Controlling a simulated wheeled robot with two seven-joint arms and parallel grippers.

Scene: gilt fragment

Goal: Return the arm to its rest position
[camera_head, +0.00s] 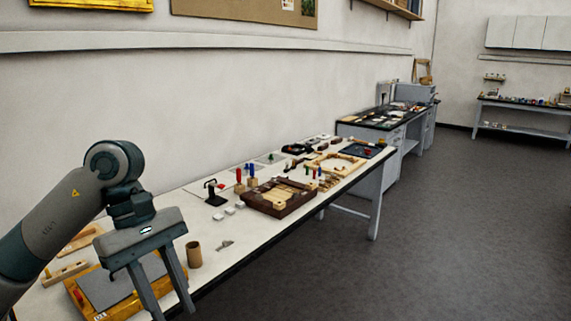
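My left arm (60,225) comes in from the left and bends at a joint in front of the white wall. My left gripper (175,312) points downward over the near end of the long white worktable (222,265). Its two fingers are apart with nothing visible between them; the tip of one finger reaches the bottom edge of the picture. Behind and below it lies a yellow-edged frame with a grey panel (105,290), partly hidden by the gripper. My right gripper is not in view.
A brown cup (194,254) stands just right of the gripper. A dark wooden tray (290,207), a black stand (215,197) and small white blocks (229,211) sit farther along. The grey floor (445,230) to the right is clear.

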